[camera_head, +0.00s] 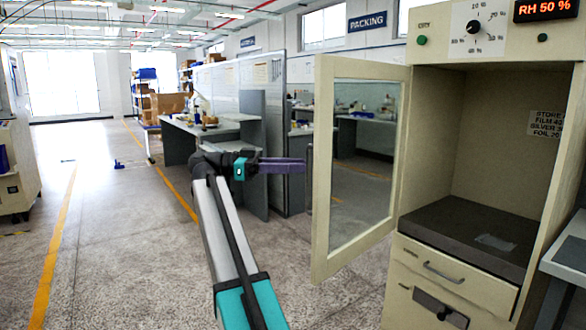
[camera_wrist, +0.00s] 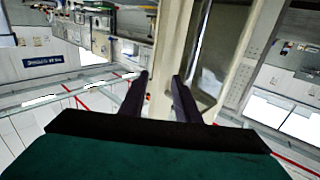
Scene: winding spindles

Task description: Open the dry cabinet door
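The cream dry cabinet (camera_head: 470,130) stands at the right in the head view. Its glass-paned door (camera_head: 322,215) stands wide open, swung out to the left of the cabinet, so the inside shows. A small grey handle (camera_head: 308,165) is at the door's outer edge. My gripper (camera_head: 303,165) is level with this handle, its fingertips very close to it; whether they touch I cannot tell. In the wrist view my gripper (camera_wrist: 160,77) has its two dark fingers apart, with the door's cream frame (camera_wrist: 171,45) showing between and beyond them.
The cabinet's inner shelf (camera_head: 470,235) holds a small flat clear packet (camera_head: 495,242). Below are drawers (camera_head: 440,285). A workbench (camera_head: 215,128) and grey partition (camera_head: 270,100) stand behind my arm.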

